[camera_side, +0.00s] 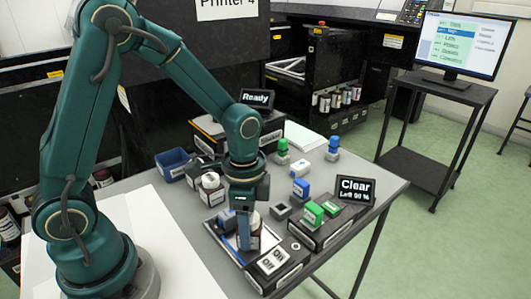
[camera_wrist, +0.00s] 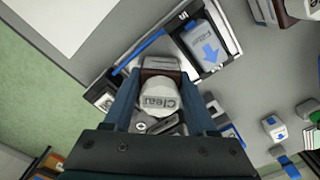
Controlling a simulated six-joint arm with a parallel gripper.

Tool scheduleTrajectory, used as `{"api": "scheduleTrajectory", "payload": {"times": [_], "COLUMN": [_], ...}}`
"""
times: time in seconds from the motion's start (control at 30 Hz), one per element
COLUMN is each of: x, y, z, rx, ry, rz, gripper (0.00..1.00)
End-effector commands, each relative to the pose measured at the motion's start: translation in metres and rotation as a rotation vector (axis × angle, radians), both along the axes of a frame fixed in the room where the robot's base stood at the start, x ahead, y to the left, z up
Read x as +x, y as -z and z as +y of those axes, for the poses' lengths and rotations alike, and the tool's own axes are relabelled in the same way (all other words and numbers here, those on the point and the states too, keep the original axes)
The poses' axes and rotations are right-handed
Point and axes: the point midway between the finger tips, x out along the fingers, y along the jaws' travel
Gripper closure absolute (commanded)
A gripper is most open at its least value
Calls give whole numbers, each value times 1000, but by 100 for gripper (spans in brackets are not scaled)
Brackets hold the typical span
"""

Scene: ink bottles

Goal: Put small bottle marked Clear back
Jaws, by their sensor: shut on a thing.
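The small bottle marked Clear (camera_wrist: 158,98) shows in the wrist view, its white cap with the dark lettering facing the camera. A brown band shows beyond the cap. My gripper (camera_wrist: 160,76) is shut on it, one finger on each side. In the side view my gripper (camera_side: 246,236) points down over the tray with a blue edge (camera_side: 222,239), and the bottle is mostly hidden by the fingers. I cannot tell whether the bottle touches the tray.
A filter piece with a blue arrow (camera_wrist: 208,46) lies close to the bottle. A switch box (camera_side: 274,263) stands in front, and a black box with green-topped blocks (camera_side: 320,236) to the right. A Clear display (camera_side: 355,190), another bottle (camera_side: 211,182) and a blue bin (camera_side: 172,164) stand nearby.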

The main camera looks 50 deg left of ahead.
Motion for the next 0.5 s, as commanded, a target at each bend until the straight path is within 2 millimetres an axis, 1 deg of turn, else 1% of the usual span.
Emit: {"api": "scheduleTrajectory", "payload": {"times": [0.37,0.4,0.43,0.5], "x": [0,0,0,0], "y": [4,5,5,4], "z": [0,0,0,0], "rx": [0,0,0,0], "ry": [0,0,0,0], "rz": [0,0,0,0], "gripper": [98,39,30,30]}}
